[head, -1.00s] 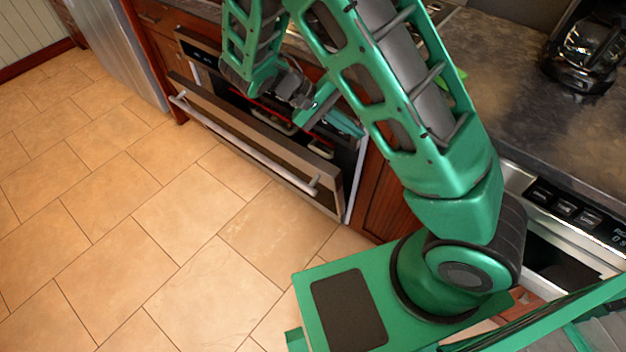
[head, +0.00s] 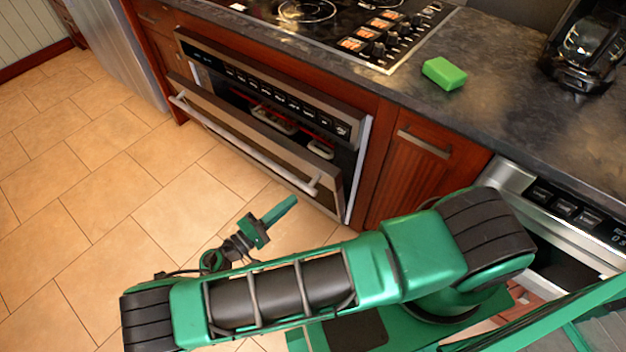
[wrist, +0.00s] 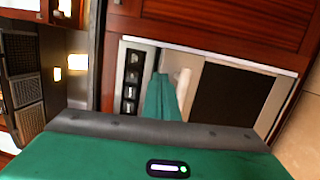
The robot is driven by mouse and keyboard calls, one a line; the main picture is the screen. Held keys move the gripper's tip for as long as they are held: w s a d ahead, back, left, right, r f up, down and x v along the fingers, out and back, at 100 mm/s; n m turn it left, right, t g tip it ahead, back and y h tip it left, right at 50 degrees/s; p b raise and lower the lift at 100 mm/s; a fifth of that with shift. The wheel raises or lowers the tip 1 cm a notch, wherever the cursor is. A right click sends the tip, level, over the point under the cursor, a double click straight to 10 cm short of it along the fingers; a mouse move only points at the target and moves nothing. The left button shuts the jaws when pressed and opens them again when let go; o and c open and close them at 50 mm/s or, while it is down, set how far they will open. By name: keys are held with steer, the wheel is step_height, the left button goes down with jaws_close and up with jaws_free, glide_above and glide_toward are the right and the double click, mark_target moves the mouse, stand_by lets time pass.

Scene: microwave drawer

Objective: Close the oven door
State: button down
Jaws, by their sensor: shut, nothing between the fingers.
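The oven (head: 262,90) is set in the wooden cabinets below the cooktop. Its door (head: 265,140) is partly open, its top edge tilted out from the front, with a long metal handle (head: 245,148) across it. Red-edged racks show in the gap. My gripper (head: 290,204) is shut and empty, in front of the door and apart from it, above the floor. In the wrist view its green fingers (wrist: 161,98) lie together, with the oven's button panel (wrist: 131,80) and the dark door (wrist: 232,95) beyond them.
A green block (head: 444,74) lies on the dark counter, and a coffee maker (head: 585,50) stands at the right. Another appliance with a control panel (head: 565,205) is at the lower right. The tiled floor (head: 100,190) left of the oven is clear.

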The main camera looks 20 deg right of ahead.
mark_target(321, 172)
steer(key=w+d+t, duration=0.1)
steer(key=d, duration=0.2)
steer(key=w+d+n+t, duration=0.1)
steer(key=w+d, duration=0.1)
steer(key=d, duration=0.1)
steer(key=w+d+t, duration=0.1)
steer(key=w+d, duration=0.1)
steer(key=d, duration=0.2)
steer(key=shift+w, duration=0.25)
stand_by(0.4)
